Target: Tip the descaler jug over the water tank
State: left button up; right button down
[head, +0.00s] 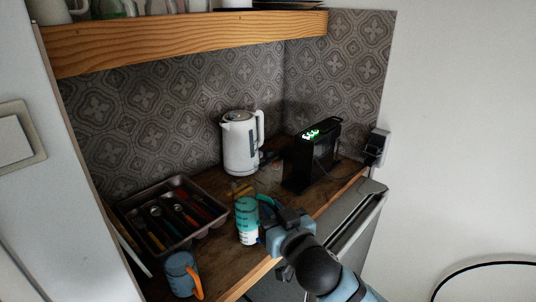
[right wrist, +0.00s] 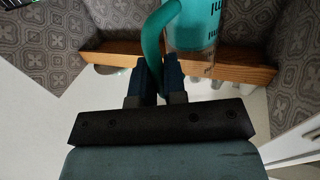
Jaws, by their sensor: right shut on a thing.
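The descaler jug (head: 247,214) is a small clear and teal jug with dark markings, teal above and whitish below. It looks roughly upright over the front of the wooden counter; I cannot tell whether its base touches it. My right gripper (head: 270,226) is shut on its teal handle, on the jug's right side. In the right wrist view the jug body (right wrist: 196,28) is beside my fingers (right wrist: 160,78), with the curved handle between them. A white kettle (head: 239,146) with a grey window stands behind. I cannot make out which thing is the water tank. My left gripper is not in view.
A black device with green lights (head: 308,160) stands at the back right, cabled to a wall plug (head: 377,146). A cutlery tray (head: 192,241) lies left of the jug. A blue mug with an orange handle (head: 181,274) stands in front. A wooden shelf (head: 180,42) hangs above.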

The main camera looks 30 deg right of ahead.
aim_at(268, 170)
jog(key=l+u, duration=0.1)
jog(key=l, duration=0.6)
jog(key=k+l+u, duration=0.1)
jog(key=l, duration=0.6)
jog(key=i+l, duration=0.1)
jog(key=l, duration=0.15)
jog(key=l+u, duration=0.1)
jog(key=l, duration=0.2)
jog(key=i, duration=0.35)
